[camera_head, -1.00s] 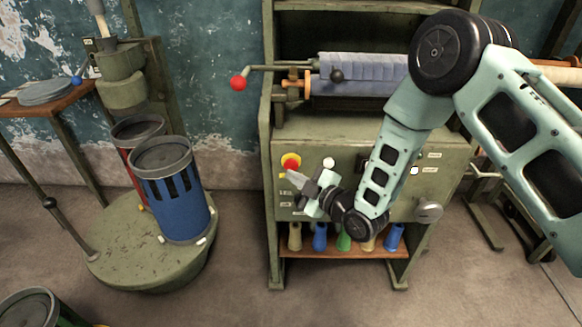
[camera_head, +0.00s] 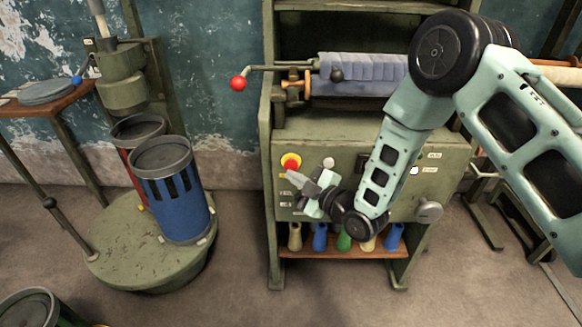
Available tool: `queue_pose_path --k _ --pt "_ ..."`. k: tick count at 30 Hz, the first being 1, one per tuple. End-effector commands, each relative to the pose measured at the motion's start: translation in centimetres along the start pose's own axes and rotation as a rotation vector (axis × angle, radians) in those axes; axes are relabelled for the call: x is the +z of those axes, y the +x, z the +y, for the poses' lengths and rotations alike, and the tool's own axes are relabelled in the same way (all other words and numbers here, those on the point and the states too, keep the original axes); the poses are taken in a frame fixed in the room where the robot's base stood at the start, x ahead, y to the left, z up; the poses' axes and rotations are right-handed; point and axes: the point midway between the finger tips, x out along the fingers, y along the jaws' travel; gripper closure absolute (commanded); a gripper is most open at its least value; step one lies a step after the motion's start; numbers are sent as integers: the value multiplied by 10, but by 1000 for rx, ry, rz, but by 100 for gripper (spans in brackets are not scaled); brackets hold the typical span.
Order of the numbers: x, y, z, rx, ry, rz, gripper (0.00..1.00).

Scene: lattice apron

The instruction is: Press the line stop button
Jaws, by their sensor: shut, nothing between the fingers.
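The line stop button is most likely the red button with a yellow surround (camera_head: 291,161) at the upper left of the green machine's front panel (camera_head: 398,205). A white button (camera_head: 328,163) sits to its right. My gripper (camera_head: 291,176) is shut and empty. In the picture its fingertips lie just below the red button, in front of the panel. I cannot tell whether they touch the panel. My gripper and forearm hide part of the panel's middle.
A red-knobbed crank (camera_head: 238,83) sticks out at the machine's upper left. Several coloured cones stand on the lower shelf (camera_head: 300,253). A blue can (camera_head: 173,195) stands on a round green platform (camera_head: 110,262) at left. Bare floor lies between platform and machine.

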Motion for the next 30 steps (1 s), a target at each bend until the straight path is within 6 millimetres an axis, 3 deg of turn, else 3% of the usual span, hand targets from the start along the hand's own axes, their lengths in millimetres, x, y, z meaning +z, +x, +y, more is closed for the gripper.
queue_pose_path --k 30 --pt "4 6 5 0 -1 0 100"
